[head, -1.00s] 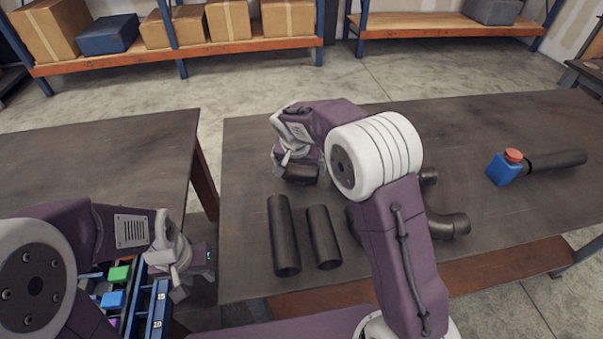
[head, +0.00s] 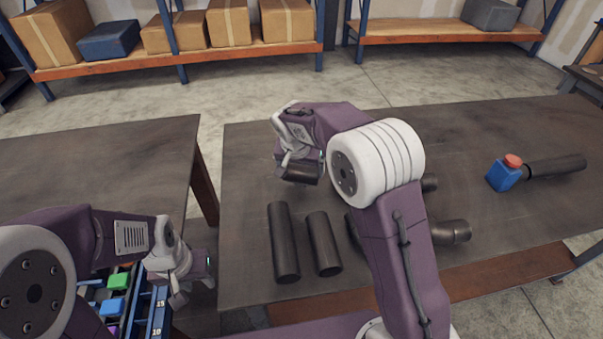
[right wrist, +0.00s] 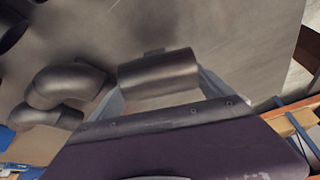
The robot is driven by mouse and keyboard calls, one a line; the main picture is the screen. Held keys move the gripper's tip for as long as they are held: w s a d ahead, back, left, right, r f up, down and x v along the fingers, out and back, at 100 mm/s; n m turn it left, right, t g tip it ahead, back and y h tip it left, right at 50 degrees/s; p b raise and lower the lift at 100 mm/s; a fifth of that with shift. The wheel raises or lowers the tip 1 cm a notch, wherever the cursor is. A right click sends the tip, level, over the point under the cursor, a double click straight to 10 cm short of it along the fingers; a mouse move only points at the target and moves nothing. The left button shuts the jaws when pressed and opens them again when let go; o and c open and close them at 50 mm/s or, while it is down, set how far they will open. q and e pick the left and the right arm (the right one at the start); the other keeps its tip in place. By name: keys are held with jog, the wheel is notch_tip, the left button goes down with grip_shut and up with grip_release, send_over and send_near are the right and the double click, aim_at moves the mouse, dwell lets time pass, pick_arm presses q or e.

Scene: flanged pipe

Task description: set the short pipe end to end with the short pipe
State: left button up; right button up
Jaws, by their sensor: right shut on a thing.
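A dark short pipe (head: 302,174) is held in my right gripper (head: 292,165) over the far left part of the right table. In the right wrist view the short pipe (right wrist: 158,72) lies crosswise between the two fingers of my right gripper, which are shut on its ends. Two more straight dark pipes lie side by side nearer the front: a longer one (head: 284,243) and a slightly shorter one (head: 323,245). My left gripper (head: 182,285) hangs low beside the blue bins; its finger gap is unclear.
Curved pipe fittings (head: 452,232) lie partly behind my right arm; they also show in the right wrist view (right wrist: 70,84). Bins (head: 157,310) stand low left. The table's far middle is clear.

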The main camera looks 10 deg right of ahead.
notch_tip(320, 180, up, 2)
jog(key=shift+r, duration=0.2)
jog(key=s+d+r, duration=0.3)
jog(key=d+r, duration=0.3)
jog(key=d, duration=0.5)
jog(key=shift+d+r, duration=0.2)
